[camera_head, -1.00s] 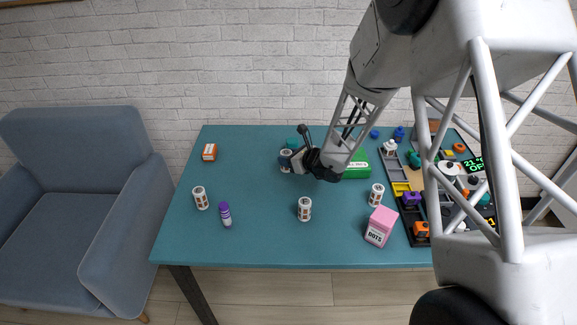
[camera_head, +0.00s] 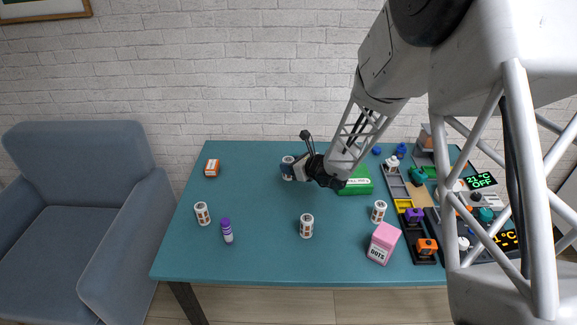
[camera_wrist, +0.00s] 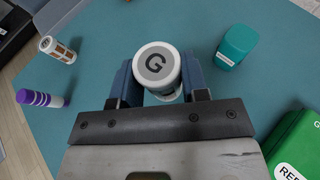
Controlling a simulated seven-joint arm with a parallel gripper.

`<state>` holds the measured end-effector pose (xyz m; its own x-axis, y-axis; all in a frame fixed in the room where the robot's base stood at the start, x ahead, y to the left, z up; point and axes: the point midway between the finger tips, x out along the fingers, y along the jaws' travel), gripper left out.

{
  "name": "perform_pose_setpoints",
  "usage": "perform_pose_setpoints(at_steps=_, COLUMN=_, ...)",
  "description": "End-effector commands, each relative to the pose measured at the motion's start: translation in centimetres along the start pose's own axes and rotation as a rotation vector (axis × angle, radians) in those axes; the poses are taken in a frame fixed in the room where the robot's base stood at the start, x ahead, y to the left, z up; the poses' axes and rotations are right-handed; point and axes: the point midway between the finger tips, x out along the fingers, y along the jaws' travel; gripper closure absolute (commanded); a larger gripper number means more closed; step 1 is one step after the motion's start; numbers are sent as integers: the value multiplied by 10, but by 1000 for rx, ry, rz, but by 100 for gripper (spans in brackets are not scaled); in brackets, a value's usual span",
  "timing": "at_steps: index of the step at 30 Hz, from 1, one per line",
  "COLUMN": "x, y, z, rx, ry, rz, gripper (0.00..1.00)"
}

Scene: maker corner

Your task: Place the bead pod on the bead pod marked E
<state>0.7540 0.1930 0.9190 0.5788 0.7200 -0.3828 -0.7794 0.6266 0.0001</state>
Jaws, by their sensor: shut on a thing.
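My gripper (camera_wrist: 160,85) is shut on a bead pod (camera_wrist: 157,66) with a white lid marked G. In the head view my gripper (camera_head: 296,172) holds this pod (camera_head: 287,167) upright at the back middle of the teal table, apparently just above it. Three similar white pods with brown marks stand on the table: one at the left (camera_head: 202,213), one at the front middle (camera_head: 306,226) and one at the right (camera_head: 379,211). Their lid letters are too small to read. The left pod also shows in the wrist view (camera_wrist: 57,50), its letter unreadable.
Trays crowd the right side.

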Motion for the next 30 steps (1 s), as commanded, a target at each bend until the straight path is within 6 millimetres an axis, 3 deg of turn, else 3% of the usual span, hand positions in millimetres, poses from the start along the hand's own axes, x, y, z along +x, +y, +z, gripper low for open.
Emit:
perform_pose_setpoints(at_steps=8, x=0, y=2, z=0, rx=-1, ry=0, rz=1, gripper=83)
perform_pose_setpoints(at_steps=14, x=2, y=18, z=4, rx=-6, ry=0, rz=14, gripper=83)
perform_pose_setpoints(at_steps=20, x=6, y=56, z=11, rx=-20, ry=-1, rz=46, gripper=83)
perform_pose_setpoints(at_steps=30, x=6, y=152, z=22, rx=-52, ry=-1, rz=126, gripper=83)
